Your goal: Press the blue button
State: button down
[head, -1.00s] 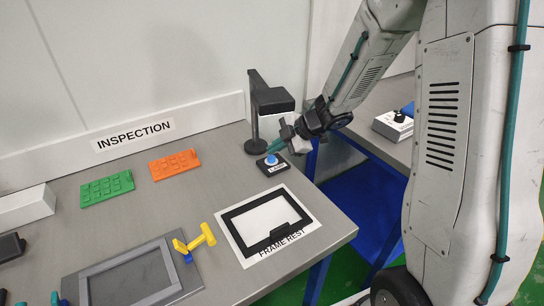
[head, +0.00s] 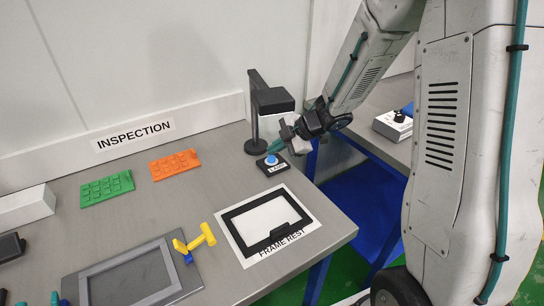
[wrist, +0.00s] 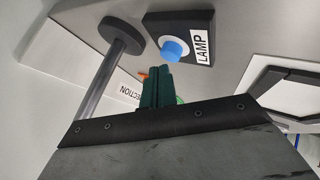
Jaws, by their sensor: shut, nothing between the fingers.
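The blue button (head: 271,159) sits on a small dark box labelled LAMP, near the back right of the grey bench. In the wrist view the blue button (wrist: 174,50) stands out from the dark box (wrist: 192,27), just beyond my fingertips. My gripper (head: 270,147) has green fingers, shut and empty. In the head view its tips are close to the button, a little above and behind it. In the wrist view the green fingers (wrist: 157,78) are together, and a small gap shows between them and the button. The button appears untouched.
A dark lamp stand (head: 254,120) rises right behind the button box. A white FRAME REST mat (head: 250,258) with a black frame lies in front. Green (head: 107,189) and orange (head: 174,164) trays lie to the left, with a yellow tool (head: 196,242) nearer.

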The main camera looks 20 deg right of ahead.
aim_at(275, 158)
jog(key=shift+f, duration=0.55)
dwell(0.4)
jog(key=shift+r, duration=0.65)
jog(key=shift+r, duration=0.15)
jog(key=shift+r, duration=2.85)
